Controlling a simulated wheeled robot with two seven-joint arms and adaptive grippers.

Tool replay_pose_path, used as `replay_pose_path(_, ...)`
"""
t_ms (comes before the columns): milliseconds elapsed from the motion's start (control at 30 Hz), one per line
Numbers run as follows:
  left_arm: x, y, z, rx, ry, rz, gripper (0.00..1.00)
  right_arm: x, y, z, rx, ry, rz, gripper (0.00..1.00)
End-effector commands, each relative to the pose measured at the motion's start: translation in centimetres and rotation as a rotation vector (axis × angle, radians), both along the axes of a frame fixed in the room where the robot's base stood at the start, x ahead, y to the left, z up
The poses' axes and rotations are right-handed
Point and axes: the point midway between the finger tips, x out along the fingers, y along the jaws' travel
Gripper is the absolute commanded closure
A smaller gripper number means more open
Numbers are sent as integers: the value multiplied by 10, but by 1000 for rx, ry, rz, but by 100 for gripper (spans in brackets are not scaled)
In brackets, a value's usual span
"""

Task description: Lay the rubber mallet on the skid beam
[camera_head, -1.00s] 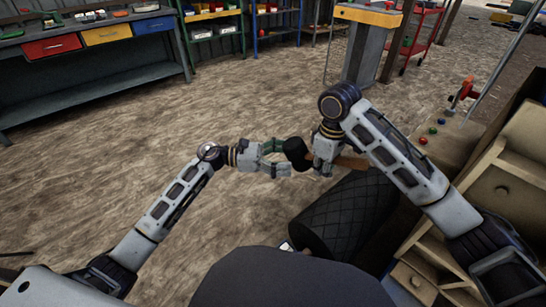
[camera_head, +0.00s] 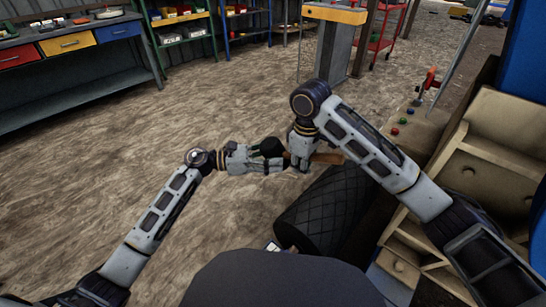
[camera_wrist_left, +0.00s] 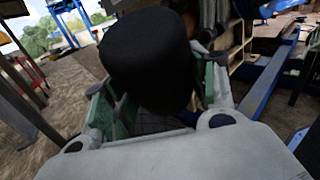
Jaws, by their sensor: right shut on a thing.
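The rubber mallet has a black head (camera_head: 270,147) and a wooden handle (camera_head: 328,158). My right gripper (camera_head: 301,160) is shut on the handle close to the head and holds the mallet in the air. My left gripper (camera_head: 268,160) is open, with its fingers at the head. In the left wrist view the black head (camera_wrist_left: 150,58) fills the middle, between the green-padded fingers (camera_wrist_left: 160,108). Whether the pads touch it, I cannot tell. A long blue beam (camera_wrist_left: 268,75) runs at the right of that view; I cannot tell whether it is the skid beam.
A black drum with a diamond pattern (camera_head: 322,210) lies just below the mallet. A beige ledge with coloured buttons (camera_head: 405,130) and open beige drawers (camera_head: 485,160) stand at the right. A workbench (camera_head: 75,75) stands at the back left. The floor at the left is clear.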

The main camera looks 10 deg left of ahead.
Motion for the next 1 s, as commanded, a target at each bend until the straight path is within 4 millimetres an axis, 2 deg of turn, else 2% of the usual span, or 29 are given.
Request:
replay_pose_path(33, -1, 0, 0, 0, 0, -2, 55, 1, 0, 1, 2, -3, -1, 100)
replay_pose_path(267, -1, -1, 0, 0, 0, -4, 84, 1, 0, 1, 3, -4, -1, 100)
replay_pose_path(300, -1, -1, 2, -3, -2, -4, 84, 1, 0, 1, 3, -4, -1, 85)
replay_pose_path(633, -1, -1, 2, -3, -2, -3, 84, 0, 0, 0, 1, -2, -1, 43)
replay_pose_path(1000, 0, 0, 2, -2, -1, -2, 84, 0, 0, 0, 0, -1, -1, 41)
